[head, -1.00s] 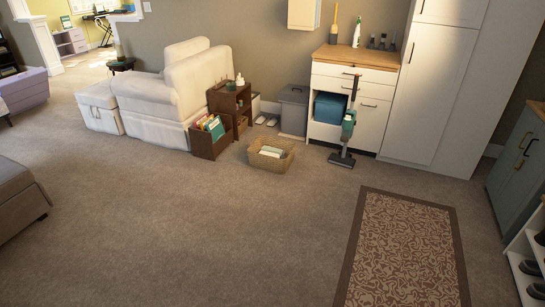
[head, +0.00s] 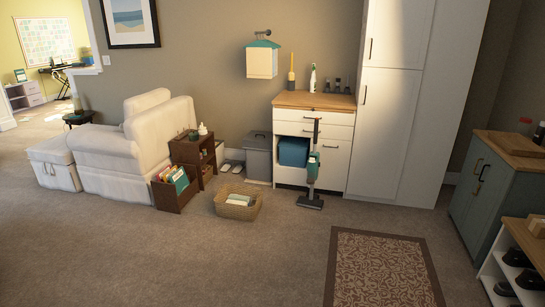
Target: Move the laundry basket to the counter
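A woven laundry basket (head: 237,207) sits on the carpet in the head view, left of centre, with folded white and greenish cloth in it. It stands in front of a grey lidded bin and just right of a brown magazine box. A white cabinet with a wooden countertop (head: 300,100) stands against the back wall, right of the basket. A second wooden-topped cabinet, grey-green (head: 490,190), stands at the right edge; which one is the counter I cannot tell. Neither of my grippers shows.
An upright vacuum (head: 312,175) stands in front of the white cabinet. The grey bin (head: 258,158), the brown box (head: 175,190) and a white armchair (head: 140,140) flank the basket's back and left. A patterned rug (head: 380,270) lies at front right. Open carpet fills the foreground.

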